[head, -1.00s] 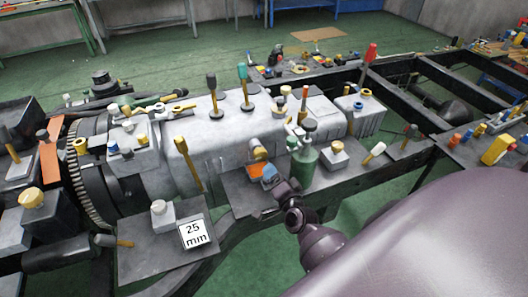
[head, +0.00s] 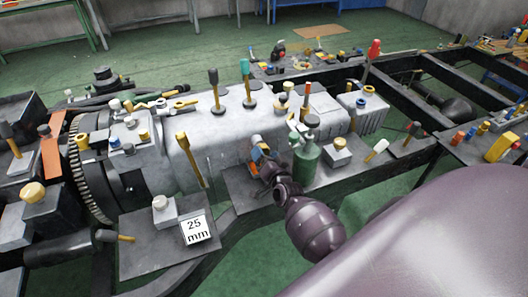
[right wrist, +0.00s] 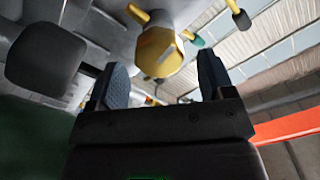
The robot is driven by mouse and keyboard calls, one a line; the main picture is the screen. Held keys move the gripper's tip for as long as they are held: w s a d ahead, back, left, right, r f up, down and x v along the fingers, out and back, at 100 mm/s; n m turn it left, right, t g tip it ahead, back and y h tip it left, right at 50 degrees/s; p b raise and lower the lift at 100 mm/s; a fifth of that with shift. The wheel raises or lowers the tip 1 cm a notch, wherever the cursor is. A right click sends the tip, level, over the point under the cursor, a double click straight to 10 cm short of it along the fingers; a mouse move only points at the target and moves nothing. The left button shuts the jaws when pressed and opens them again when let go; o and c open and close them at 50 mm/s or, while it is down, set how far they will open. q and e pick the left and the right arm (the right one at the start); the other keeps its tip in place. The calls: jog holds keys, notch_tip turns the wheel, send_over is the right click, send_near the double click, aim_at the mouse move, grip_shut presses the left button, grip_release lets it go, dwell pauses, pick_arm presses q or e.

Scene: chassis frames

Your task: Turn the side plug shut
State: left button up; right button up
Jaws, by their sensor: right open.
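The side plug is a brass hexagonal head. In the right wrist view the side plug (right wrist: 158,50) shows between and just beyond my two fingertips. In the head view it is mostly hidden by my gripper, on the near side of the long grey gearbox housing (head: 225,150). My right gripper (head: 259,149) is at that side of the housing, pointing at it. In the right wrist view my right gripper (right wrist: 160,85) is open, with nothing between its fingers and a gap to each side of the plug. My left gripper is not in view.
A green bottle (head: 307,160) stands close to the right of my gripper. A yellow-handled lever (head: 190,158) is to the left. A plate with a "25 mm" sign (head: 196,230) lies in front left. In the wrist view a dark rounded block (right wrist: 45,60) is left of the fingers.

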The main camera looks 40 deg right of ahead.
jog(key=shift+x, duration=1.1)
jog(key=c, duration=0.9)
jog(key=shift+m, duration=0.8)
jog(key=o, duration=0.9)
jog(key=v, duration=1.1)
jog(key=shift+w, duration=0.1)
